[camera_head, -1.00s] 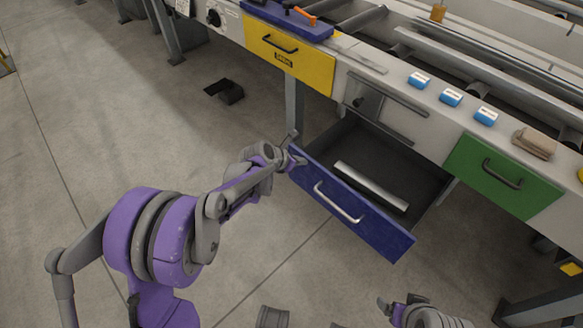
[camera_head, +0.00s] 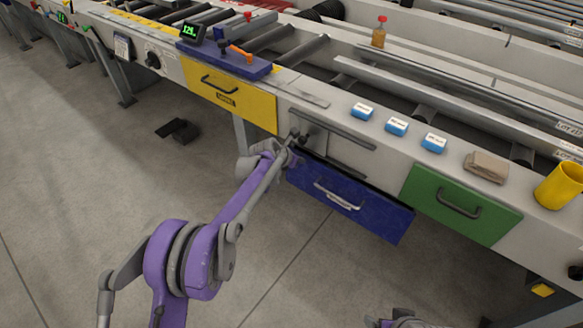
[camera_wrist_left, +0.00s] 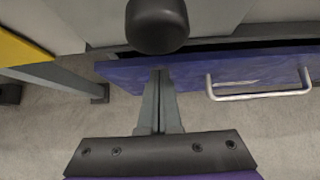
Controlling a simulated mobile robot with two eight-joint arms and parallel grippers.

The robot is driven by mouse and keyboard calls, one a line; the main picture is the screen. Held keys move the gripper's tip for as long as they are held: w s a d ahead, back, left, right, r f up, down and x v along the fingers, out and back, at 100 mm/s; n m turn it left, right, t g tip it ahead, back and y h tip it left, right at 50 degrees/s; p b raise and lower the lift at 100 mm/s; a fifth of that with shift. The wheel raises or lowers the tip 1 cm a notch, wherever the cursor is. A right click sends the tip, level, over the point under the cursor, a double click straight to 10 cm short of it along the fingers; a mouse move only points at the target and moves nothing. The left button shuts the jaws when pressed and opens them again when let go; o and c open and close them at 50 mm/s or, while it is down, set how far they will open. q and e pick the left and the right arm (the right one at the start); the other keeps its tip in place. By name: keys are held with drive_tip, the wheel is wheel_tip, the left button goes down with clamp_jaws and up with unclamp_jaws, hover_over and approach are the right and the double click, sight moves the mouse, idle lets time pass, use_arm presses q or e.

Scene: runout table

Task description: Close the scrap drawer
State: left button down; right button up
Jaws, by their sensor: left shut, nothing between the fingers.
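The blue drawer (camera_head: 350,202) with a silver bar handle (camera_head: 338,196) is pushed nearly in. A thin dark gap shows along its top edge, and its inside is hidden. In the left wrist view the blue front (camera_wrist_left: 225,72) and the handle (camera_wrist_left: 258,95) lie just ahead and to the right. My left gripper (camera_head: 292,150) is shut and empty, with its fingertips (camera_wrist_left: 160,72) at the drawer front's left end, apart from the handle. Whether they touch is unclear. Only a sliver of my right gripper (camera_head: 385,322) shows at the bottom edge.
A yellow drawer (camera_head: 228,94) on the left and a green drawer (camera_head: 462,203) on the right are shut. A dark round knob (camera_wrist_left: 157,25) is close above my left fingertips. Blue blocks (camera_head: 397,126) and a yellow cup (camera_head: 560,186) stand on the tabletop.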

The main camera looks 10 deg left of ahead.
use_arm(q)
drive_tip(key=shift+w+d, duration=0.35)
drive_tip(key=shift+w, duration=0.2)
drive_tip(key=shift+w+d, duration=0.3)
drive_tip(key=shift+w, duration=0.25)
drive_tip(key=shift+w+r, duration=0.1)
use_arm(e)
drive_tip(key=shift+w, duration=0.1)
use_arm(q)
drive_tip(key=shift+d, duration=0.1)
